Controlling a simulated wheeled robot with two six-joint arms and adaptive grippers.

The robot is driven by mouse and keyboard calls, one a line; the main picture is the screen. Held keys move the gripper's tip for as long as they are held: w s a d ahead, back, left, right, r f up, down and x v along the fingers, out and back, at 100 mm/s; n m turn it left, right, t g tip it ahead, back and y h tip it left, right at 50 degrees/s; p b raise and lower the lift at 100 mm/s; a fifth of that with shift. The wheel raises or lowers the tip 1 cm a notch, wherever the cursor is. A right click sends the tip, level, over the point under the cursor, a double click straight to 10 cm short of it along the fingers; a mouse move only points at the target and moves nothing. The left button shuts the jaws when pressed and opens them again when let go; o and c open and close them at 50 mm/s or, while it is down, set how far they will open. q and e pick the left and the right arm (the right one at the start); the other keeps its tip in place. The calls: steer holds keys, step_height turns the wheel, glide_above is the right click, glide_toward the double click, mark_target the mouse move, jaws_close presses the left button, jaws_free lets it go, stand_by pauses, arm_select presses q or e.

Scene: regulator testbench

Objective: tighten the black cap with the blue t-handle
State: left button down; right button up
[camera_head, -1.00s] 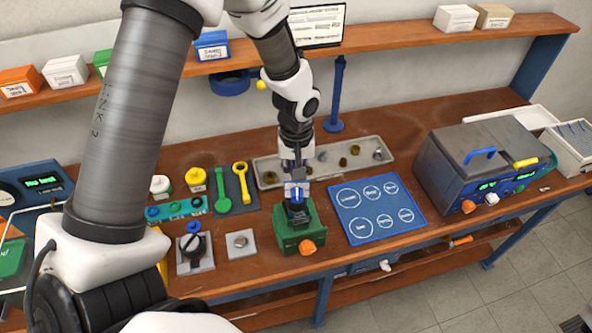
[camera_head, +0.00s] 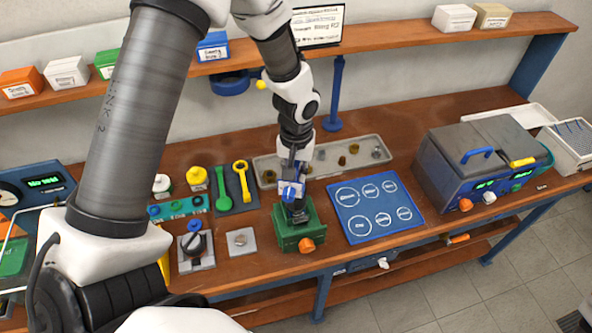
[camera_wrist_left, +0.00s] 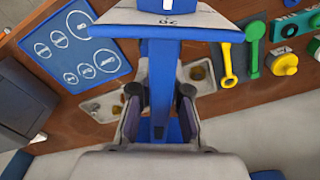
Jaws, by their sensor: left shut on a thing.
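My left gripper (camera_head: 291,180) reaches down over the green vise (camera_head: 290,234). It is shut on the blue t-handle (camera_head: 292,191), which stands roughly upright above the vise. In the left wrist view, the t-handle (camera_wrist_left: 161,105) sits between the two dark fingers of the gripper (camera_wrist_left: 160,100), with its wide blue bar across the top. A dark part (camera_head: 298,213) shows in the vise just below the handle; it may be the black cap. The gripper and handle hide most of it, so contact and seating cannot be told. My right gripper is not seen.
A blue mat with white circles (camera_head: 377,206) lies right of the vise, and a shallow parts tray (camera_head: 330,160) lies behind. Left stand a metal plate (camera_head: 241,242), a black-knobbed fixture (camera_head: 195,243) and green and yellow tools (camera_head: 222,190). A grey machine (camera_head: 484,165) stands right.

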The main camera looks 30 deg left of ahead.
arm_select(q)
steer(key=shift+m, duration=0.8)
steer(key=shift+d+m, duration=0.1)
steer(key=shift+m, duration=1.1)
steer(key=shift+r+n, duration=0.1)
steer(key=shift+n, duration=0.2)
steer(key=shift+r, duration=0.1)
steer(key=shift+r, duration=3.85)
steer(key=shift+w, duration=0.1)
